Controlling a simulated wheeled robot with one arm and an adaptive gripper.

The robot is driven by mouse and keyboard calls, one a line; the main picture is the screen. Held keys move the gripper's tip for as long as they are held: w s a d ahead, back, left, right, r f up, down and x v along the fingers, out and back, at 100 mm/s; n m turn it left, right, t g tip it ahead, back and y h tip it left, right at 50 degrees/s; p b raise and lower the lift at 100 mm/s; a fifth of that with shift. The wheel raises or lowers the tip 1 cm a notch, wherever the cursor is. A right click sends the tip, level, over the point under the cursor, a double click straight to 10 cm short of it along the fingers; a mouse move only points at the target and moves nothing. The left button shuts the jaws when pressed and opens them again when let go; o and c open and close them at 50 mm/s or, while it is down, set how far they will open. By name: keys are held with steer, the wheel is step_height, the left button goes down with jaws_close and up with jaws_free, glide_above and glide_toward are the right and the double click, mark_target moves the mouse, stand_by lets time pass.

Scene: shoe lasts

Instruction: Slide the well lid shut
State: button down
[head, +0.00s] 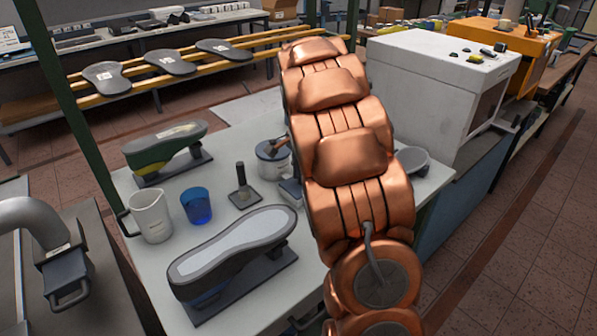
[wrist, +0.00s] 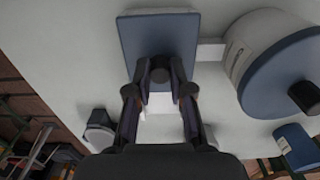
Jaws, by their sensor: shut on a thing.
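The well lid (wrist: 160,28) is a flat blue-grey rectangular plate at the top middle of the wrist view. My gripper (wrist: 160,78) is shut on a dark round knob at the near edge of the lid. A pale, white patch (wrist: 158,127) shows between and below my fingers; I cannot tell how much of the well is open. In the head view, a small blue-grey box (head: 290,191) shows partly beside my copper arm and seems to be the well. My arm hides the rest of it and my gripper there.
A round pot (head: 272,160) stands close by; in the wrist view it has a blue lid with a black knob. A small stand (head: 242,190), blue cup (head: 197,205), white jug (head: 151,216) and two mounted shoe lasts share the table. A grey bowl (head: 413,160) lies right of my arm.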

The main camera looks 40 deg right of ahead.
steer(key=shift+a, duration=0.2)
steer(key=c, duration=1.3)
jaws_free()
steer(key=shift+a, duration=0.1)
steer(key=shift+o, duration=1.4)
step_height(320, 180, up, 12)
